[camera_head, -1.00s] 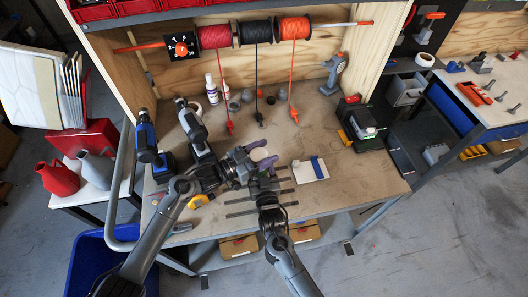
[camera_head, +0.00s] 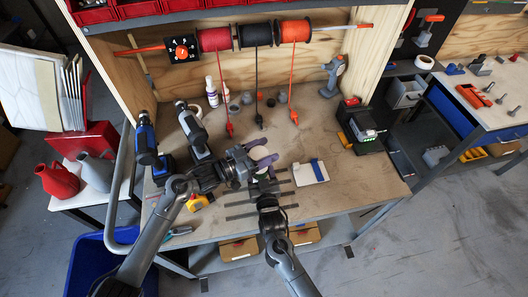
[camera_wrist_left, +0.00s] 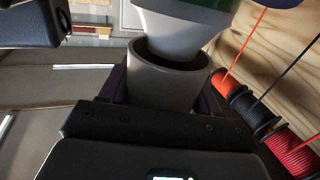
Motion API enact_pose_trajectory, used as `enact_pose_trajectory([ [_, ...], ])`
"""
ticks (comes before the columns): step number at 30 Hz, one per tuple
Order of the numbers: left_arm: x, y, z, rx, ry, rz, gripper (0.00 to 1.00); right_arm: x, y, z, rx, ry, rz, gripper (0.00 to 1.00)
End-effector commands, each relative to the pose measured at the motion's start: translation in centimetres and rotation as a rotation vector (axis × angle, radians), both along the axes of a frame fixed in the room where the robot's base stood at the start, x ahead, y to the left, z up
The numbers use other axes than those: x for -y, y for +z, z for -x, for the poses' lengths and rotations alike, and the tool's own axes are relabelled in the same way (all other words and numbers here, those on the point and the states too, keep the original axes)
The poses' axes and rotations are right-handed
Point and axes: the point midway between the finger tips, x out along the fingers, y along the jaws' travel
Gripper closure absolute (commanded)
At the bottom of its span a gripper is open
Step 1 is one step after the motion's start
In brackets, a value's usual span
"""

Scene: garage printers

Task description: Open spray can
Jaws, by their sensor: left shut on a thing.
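My left gripper (camera_head: 262,158) is shut on a grey cylindrical cap (camera_wrist_left: 160,90); its dark fingers flank the cap in the left wrist view. The spray can (camera_wrist_left: 180,32), white with a green band, stands end-on to the cap. Its narrowing end sits inside the cap's rim, with a dark gap around it.
Two power drills (camera_head: 146,140) stand at the bench's left, near a yellow tape measure (camera_head: 199,202). A white pad with a blue strip (camera_head: 311,171) lies to the right. Spools (camera_head: 255,33) hang at the back, cords dangling. The bench's right front (camera_head: 365,180) is clear.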

Motion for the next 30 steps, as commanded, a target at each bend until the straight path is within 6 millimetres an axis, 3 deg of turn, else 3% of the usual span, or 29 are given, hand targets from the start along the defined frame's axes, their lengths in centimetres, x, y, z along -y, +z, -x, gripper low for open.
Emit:
enact_pose_trajectory([
  [11,0.0,0.1,0.0,0.000,0.000,0.000,0.75,0.0,-0.1,0.0,-0.002,-0.001,0.000,0.90],
  [22,0.0,3.6,0.0,0.002,0.000,0.000,0.75,0.0,-0.1,0.0,-0.002,-0.001,0.000,0.90],
  [30,0.0,4.1,0.0,0.000,0.001,0.000,0.75,0.0,-0.1,0.0,-0.002,-0.001,0.000,0.90],
])
